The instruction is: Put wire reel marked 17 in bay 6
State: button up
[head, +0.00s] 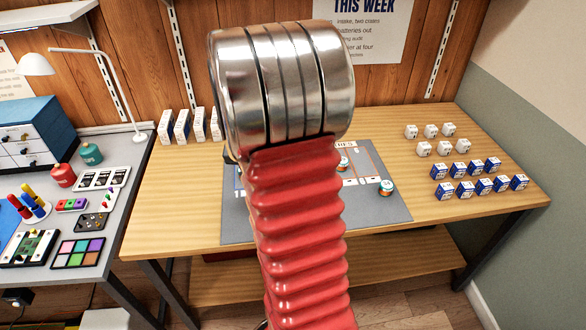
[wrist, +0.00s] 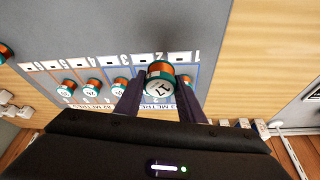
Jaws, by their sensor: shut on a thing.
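The wire reel marked 17 (wrist: 158,78), copper wire with a white-topped, teal-rimmed end, is between the fingers of my gripper (wrist: 160,92) in the wrist view. My gripper is shut on it. The reel looks larger than the other reels. In the head view my arm covers much of the mat (head: 385,212) and hides my gripper and this reel.
Several other reels, such as one at the row's left (wrist: 67,88), stand on the mat. One reel (head: 386,187) shows on the mat's right in the head view. Blue and white boxes (head: 480,180) stand at the table's right. A grey side table (head: 110,190) is at left.

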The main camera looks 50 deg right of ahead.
jog(key=w+a+n+y, duration=0.1)
jog(key=w+a+n, duration=0.3)
jog(key=a, duration=0.7)
jog(key=w+a+n+t+y, duration=0.1)
jog(key=w+a+n, duration=0.2)
jog(key=a, duration=0.8)
jog(key=w+a+n+t+y, duration=0.1)
jog(key=w+a+n, duration=0.3)
jog(key=a, duration=0.7)
jog(key=shift+w+a+n+y, duration=0.3)
jog(key=shift+w+a+y, duration=0.1)
jog(key=shift+w, duration=0.05)
jog(key=shift+a, duration=0.1)
